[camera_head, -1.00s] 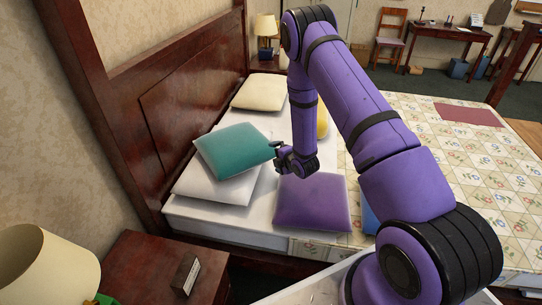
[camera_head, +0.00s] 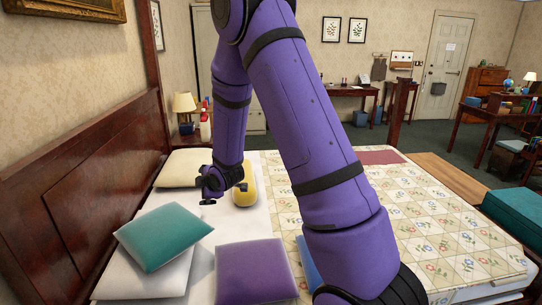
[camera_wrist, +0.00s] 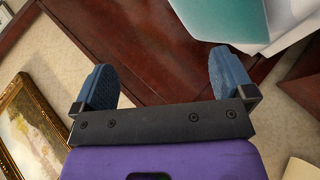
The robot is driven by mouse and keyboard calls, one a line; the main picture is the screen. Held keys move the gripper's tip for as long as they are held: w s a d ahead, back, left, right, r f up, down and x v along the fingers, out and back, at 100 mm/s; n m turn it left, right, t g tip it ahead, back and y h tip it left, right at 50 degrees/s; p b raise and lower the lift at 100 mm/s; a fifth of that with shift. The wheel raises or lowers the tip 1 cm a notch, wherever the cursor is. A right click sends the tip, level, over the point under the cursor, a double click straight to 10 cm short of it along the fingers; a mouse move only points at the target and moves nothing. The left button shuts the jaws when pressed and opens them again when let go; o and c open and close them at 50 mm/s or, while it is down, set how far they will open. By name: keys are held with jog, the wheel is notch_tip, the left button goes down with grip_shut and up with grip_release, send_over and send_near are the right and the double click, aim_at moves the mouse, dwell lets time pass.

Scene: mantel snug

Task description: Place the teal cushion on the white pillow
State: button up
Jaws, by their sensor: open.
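The teal cushion (camera_head: 163,236) lies tilted on top of the white pillow (camera_head: 150,280) at the near left of the bed, by the headboard. The white pillow shows below and around its lower edge. My gripper (camera_head: 209,201) is above the bed, to the right of the teal cushion and apart from it. In the wrist view its two blue fingers (camera_wrist: 158,88) are spread wide with nothing between them. That view also shows part of the teal cushion (camera_wrist: 222,18) at the top, beyond the fingers.
A purple cushion (camera_head: 256,270) lies right of the white pillow. A yellow cushion (camera_head: 244,190) and a cream pillow (camera_head: 182,168) lie farther back. The wooden headboard (camera_head: 80,200) borders the left. The quilt (camera_head: 400,210) is mostly clear.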

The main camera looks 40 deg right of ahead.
jog(key=s+a+r+m+g, duration=0.1)
jog(key=s+r+m, duration=0.3)
jog(key=s+r, duration=0.45)
jog(key=s+a+r+m+g, duration=0.1)
jog(key=s+r+m, duration=0.2)
jog(key=s+r, duration=0.55)
jog(key=s+a+r+m+g, duration=0.1)
jog(key=s+a+r+m, duration=0.1)
jog(key=s, duration=0.8)
jog(key=s+a+r+m+g, duration=0.2)
jog(key=s+r+m, duration=0.2)
jog(key=s+r, duration=0.3)
jog(key=s, duration=0.4)
jog(key=shift+s+m, duration=0.15)
jog(key=shift+m, duration=0.15)
jog(key=shift+r, duration=0.1)
